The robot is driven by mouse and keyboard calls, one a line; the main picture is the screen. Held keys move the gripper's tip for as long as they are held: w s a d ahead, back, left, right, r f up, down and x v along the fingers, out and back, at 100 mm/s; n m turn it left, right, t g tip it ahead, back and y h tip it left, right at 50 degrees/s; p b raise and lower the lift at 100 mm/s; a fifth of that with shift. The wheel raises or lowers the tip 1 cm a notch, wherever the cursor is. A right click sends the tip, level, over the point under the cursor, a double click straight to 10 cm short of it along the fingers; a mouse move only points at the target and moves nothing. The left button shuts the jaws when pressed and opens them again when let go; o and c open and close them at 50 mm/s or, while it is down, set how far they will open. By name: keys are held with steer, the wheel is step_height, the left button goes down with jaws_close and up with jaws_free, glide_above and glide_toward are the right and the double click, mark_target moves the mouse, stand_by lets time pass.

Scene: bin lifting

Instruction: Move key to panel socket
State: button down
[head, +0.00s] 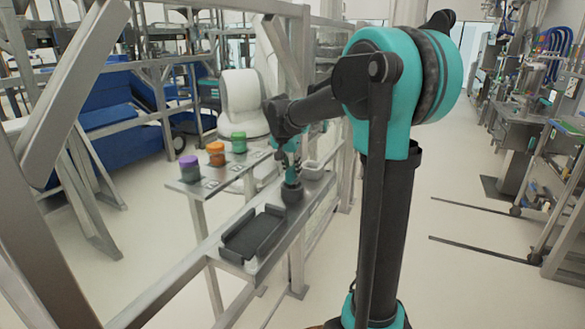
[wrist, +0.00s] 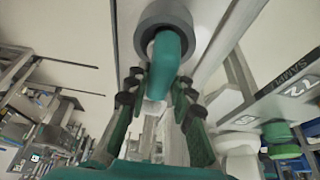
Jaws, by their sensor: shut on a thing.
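The key is a teal rounded piece (wrist: 165,62), gripped between the two green fingers of my gripper (wrist: 162,95) in the wrist view. Its far end meets a dark grey round socket-like ring (wrist: 166,18); I cannot tell how deep it sits in it. In the head view my gripper (head: 290,160) points down over the narrow panel ledge. The teal key (head: 291,176) shows below it, above the dark round piece (head: 292,193) on the ledge. The fingers are partly hidden by my arm there.
A black open tray (head: 254,232) lies on the ledge in front. Purple (head: 189,169), orange (head: 216,154) and green (head: 239,142) lidded jars stand on a shelf to the left. A pale container (head: 313,170) is just right of my gripper. Metal frame posts surround the ledge.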

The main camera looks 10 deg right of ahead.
steer(key=c, duration=1.2)
jaws_free()
steer(key=shift+o, duration=0.3)
steer(key=o, duration=0.5)
steer(key=shift+r, duration=0.1)
steer(key=shift+r, duration=4.45)
steer(key=shift+s, duration=0.1)
